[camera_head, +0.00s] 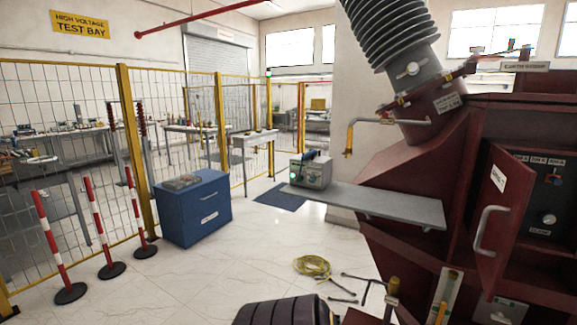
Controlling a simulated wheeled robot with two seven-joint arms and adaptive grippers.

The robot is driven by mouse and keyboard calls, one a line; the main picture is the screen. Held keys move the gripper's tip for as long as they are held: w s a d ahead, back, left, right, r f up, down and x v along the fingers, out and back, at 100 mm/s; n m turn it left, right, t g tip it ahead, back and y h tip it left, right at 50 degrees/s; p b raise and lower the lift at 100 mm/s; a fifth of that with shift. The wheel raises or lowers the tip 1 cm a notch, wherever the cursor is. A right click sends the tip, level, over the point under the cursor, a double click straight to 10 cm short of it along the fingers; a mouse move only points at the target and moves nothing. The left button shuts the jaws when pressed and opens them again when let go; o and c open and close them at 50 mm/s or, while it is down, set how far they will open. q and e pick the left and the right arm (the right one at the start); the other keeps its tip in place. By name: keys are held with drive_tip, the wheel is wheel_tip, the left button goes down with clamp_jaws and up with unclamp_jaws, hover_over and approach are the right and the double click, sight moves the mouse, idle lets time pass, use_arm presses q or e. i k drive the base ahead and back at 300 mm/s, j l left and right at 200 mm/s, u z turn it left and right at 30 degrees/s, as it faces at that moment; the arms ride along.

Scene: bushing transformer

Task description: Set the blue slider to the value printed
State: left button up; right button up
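No blue slider can be told for certain. A small blue-and-red part (554,178) sits on the dark panel (539,195) inside the open red cabinet at the right edge. White labels run along the panel's top, and their print is too small to read surely. A pale round dial or knob (548,219) is below, with another label under it. The red cabinet door (494,205) stands open, with a grey handle (486,230) and a white label. Neither of my grippers is in view.
A grey shelf (390,207) juts left from the red transformer and carries an instrument box (311,173). A ribbed bushing (392,35) rises above. A blue chest (193,213), striped posts (98,228) and yellow fencing stand left.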

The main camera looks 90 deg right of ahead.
sight(555, 179)
drive_tip(key=z, duration=4.35)
drive_tip(key=k+l+z, duration=0.15)
